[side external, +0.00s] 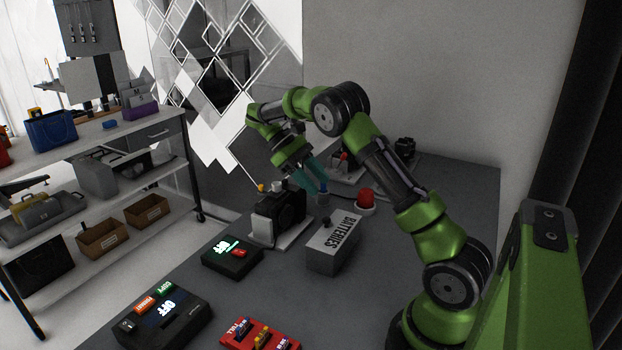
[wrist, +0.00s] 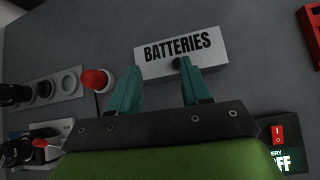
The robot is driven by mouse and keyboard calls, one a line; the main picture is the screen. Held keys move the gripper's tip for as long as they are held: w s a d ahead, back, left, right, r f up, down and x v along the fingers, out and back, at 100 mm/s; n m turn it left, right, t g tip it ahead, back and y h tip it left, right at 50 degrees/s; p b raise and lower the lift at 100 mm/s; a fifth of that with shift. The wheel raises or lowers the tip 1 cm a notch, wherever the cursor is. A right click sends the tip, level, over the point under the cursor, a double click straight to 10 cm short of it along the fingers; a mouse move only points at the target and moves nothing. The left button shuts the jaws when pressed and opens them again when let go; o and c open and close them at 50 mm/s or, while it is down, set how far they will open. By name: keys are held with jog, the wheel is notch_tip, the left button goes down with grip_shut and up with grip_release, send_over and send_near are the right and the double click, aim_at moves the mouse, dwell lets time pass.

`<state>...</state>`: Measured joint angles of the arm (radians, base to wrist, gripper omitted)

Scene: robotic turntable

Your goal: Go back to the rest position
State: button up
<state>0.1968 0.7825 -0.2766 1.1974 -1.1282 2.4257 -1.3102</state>
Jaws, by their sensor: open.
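My gripper (side external: 312,178) is open and empty, hanging above the table behind the batteries box in the side external view. Its two teal fingers (wrist: 160,80) stand apart in the wrist view, with nothing between them but the box beyond. The white box (side external: 335,243) labelled BATTERIES, with a dark knob on top, also shows in the wrist view (wrist: 205,48). The gripper appears apart from the box.
A red button (side external: 366,198) stands right of the gripper, and a black device (side external: 290,208) on a white base to its left. Several control boxes, one a black OFF panel (side external: 165,318), and a red tray (side external: 236,338) lie in front. A shelf (side external: 150,130) stands left.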

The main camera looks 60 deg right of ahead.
jog(key=s+a+r+m+t+y, duration=0.1)
jog(key=s+a+r+t, duration=0.1)
jog(key=s+a+t, duration=0.2)
jog(key=s+a+r+m+t, duration=0.1)
jog(key=s+a+r+t, duration=0.2)
jog(key=a+t, duration=0.4)
jog(key=s+a+r+m+t+y, duration=0.1)
jog(key=s+a+r+t, duration=0.2)
jog(key=a, duration=0.8)
jog(key=shift+s+a+r+t+y, duration=0.3)
jog(key=shift+s+a+t, duration=0.1)
jog(key=shift+s+t, duration=0.7)
jog(key=shift+w, duration=0.15)
